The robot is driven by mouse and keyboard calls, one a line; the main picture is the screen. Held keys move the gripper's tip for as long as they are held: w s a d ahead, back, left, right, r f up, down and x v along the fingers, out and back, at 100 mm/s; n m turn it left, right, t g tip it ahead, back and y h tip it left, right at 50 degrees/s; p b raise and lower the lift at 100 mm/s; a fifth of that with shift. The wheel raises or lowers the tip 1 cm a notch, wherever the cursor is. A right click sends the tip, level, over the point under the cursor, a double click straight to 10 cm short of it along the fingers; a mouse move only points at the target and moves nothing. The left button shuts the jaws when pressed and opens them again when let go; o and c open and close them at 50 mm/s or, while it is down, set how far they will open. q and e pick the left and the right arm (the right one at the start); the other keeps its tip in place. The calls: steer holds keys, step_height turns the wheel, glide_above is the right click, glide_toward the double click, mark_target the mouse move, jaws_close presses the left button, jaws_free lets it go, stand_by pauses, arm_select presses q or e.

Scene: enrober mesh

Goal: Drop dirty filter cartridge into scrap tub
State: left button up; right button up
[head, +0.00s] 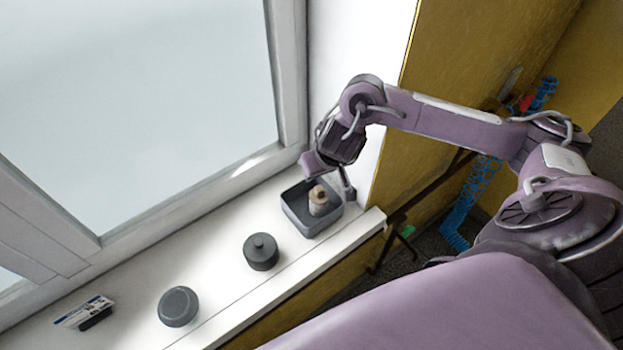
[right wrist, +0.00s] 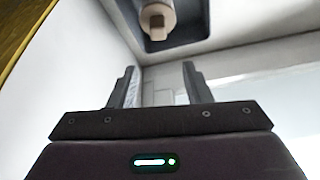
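The filter cartridge (head: 319,201) is a small pale cylinder with a beige top. It stands inside the grey square scrap tub (head: 297,217) on the white ledge. My right gripper (head: 329,178) is above the tub with its fingers spread to either side. In the right wrist view, the gripper (right wrist: 157,70) is open with nothing between its fingers. The cartridge (right wrist: 156,20) shows apart from the fingertips at the top of that view, against the tub (right wrist: 194,30). My left gripper is not in view.
A dark round pot with a knob (head: 261,252) and a grey round disc-like piece (head: 178,307) stand along the ledge. A small labelled block (head: 85,313) lies at the far left. A window frame (head: 190,192) borders the ledge behind. Blue coiled hose (head: 468,205) hangs at right.

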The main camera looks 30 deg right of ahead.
steer(key=shift+r, duration=0.15)
steer(key=p+v, duration=0.2)
steer(key=v, duration=0.5)
steer(key=shift+s+r, duration=0.2)
steer(key=shift+r, duration=0.05)
